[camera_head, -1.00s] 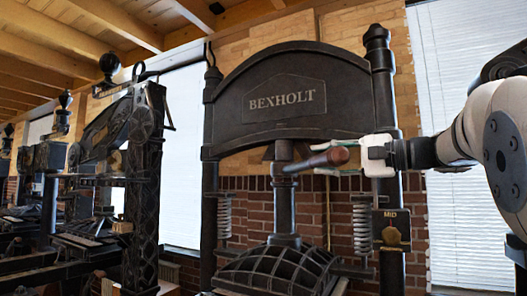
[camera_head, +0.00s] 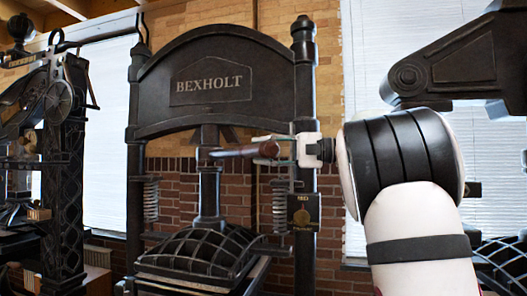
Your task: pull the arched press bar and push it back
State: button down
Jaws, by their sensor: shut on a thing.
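The arched press (camera_head: 213,85), black and marked BEXHOLT, stands left of centre. Its press bar (camera_head: 238,153) sticks out from the central column below the arch and points right, with a brown wooden grip (camera_head: 267,149) at its end. My gripper (camera_head: 276,150) comes in from the right and is shut on the wooden grip, one finger above it and one below. The ribbed black platen (camera_head: 205,252) sits under the column. The far end of the bar at the column is partly hard to make out.
A plate marked MID (camera_head: 301,212) hangs on the right post, close below my gripper. Another black press (camera_head: 50,150) stands at the left. A dark beam-like part (camera_head: 470,60) juts in at the upper right. A brick wall and bright blinds lie behind.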

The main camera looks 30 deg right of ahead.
jog(key=c, duration=1.5)
grip_release()
jog(key=shift+d+f, duration=0.15)
jog(key=shift+d, duration=0.35)
jog(key=o, duration=0.3)
jog(key=shift+d, duration=0.2)
jog(key=shift+o, duration=0.2)
jog(key=shift+a, duration=0.25)
jog(key=shift+s, duration=0.1)
jog(key=v, duration=1.2)
